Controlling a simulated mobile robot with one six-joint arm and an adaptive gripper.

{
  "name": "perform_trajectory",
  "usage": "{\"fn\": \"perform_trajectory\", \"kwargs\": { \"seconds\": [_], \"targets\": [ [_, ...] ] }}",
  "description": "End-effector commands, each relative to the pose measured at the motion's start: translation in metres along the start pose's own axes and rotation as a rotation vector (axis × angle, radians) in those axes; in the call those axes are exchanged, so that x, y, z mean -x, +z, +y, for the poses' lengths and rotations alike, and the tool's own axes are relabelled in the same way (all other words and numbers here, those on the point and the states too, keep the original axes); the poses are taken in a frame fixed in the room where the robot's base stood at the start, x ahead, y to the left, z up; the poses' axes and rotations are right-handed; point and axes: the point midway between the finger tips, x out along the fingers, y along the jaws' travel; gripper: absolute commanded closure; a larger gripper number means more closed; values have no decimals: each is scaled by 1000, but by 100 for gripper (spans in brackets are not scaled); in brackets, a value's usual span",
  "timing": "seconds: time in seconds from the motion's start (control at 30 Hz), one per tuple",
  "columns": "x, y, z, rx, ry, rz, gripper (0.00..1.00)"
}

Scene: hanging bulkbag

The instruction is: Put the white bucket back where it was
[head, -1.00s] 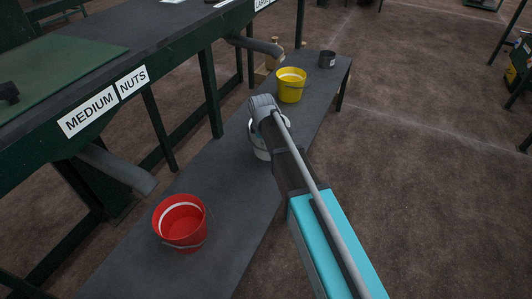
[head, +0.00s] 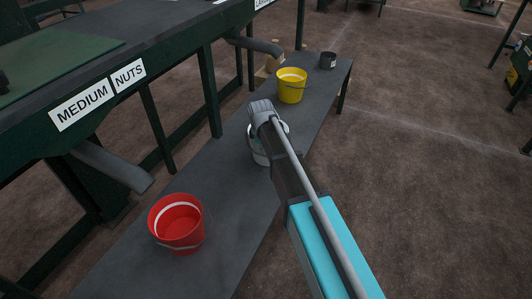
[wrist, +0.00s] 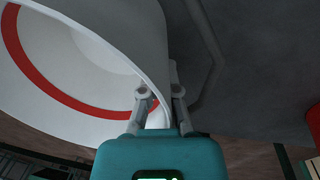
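The white bucket (head: 257,150) is over the grey bench between the red and yellow buckets, partly hidden by my arm. I cannot tell whether its base touches the bench. In the wrist view the bucket (wrist: 100,30) fills the upper left, with a red band inside its pale wall. My gripper (wrist: 160,92) straddles the wall at the rim, one finger inside and one outside, and looks shut on it. In the head view my gripper (head: 262,112) is above the bucket, its fingertips hidden.
The red bucket (head: 178,228) stands nearer on the bench (head: 215,190), below a chute (head: 112,167). The yellow bucket (head: 291,88) and a small dark pot (head: 327,60) stand farther back. A green sorting table marked "MEDIUM NUTS" (head: 97,95) is left. Open floor lies right.

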Motion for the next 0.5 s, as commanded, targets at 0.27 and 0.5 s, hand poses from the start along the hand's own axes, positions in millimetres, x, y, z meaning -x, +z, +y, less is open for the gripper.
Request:
{"fn": "perform_trajectory", "kwargs": {
  "seconds": [0.27, 0.5],
  "targets": [
    [-1, 0, 0, 0, 0, 0, 100],
    [-4, 0, 0, 0, 0, 0, 95]
  ]
}}
